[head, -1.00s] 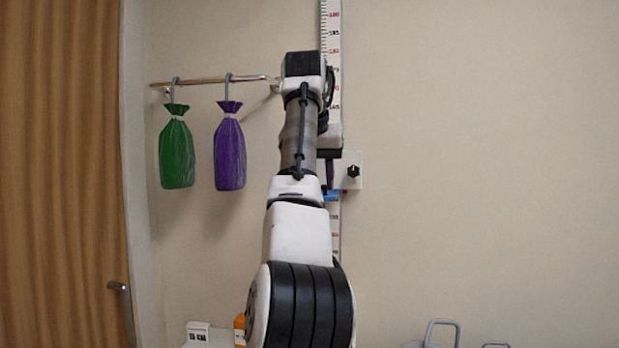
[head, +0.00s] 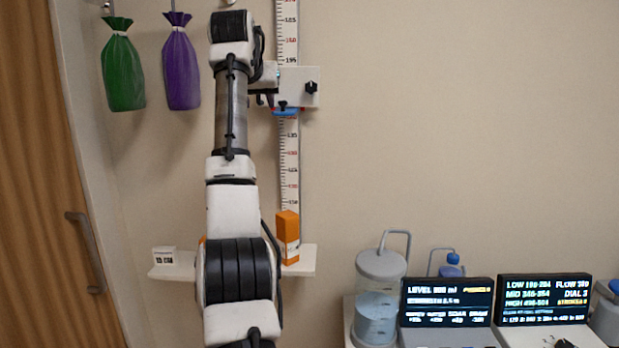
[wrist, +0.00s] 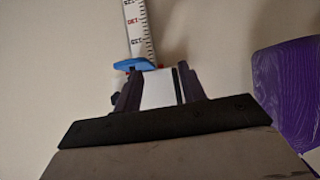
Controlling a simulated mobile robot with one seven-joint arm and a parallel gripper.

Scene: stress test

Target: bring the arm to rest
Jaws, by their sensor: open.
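My arm stands raised in front of the wall in the head view. My gripper (head: 264,98) is at its upper end, partly hidden by the wrist, just left of a white wall plate with a black knob (head: 311,88). In the wrist view my gripper (wrist: 158,80) has its two dark fingers apart. The white plate (wrist: 157,92) shows between them, behind; nothing is visibly held. A blue slider (head: 286,110) on the vertical scale (head: 289,160) is close by; it also shows beyond the fingertips in the wrist view (wrist: 133,65).
A green bag (head: 122,72) and a purple bag (head: 181,68) hang left of my arm. An orange box (head: 287,236) stands on a white shelf (head: 306,262). Lit displays (head: 447,302) and a clear canister (head: 380,290) stand lower right. The wall at upper right is clear.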

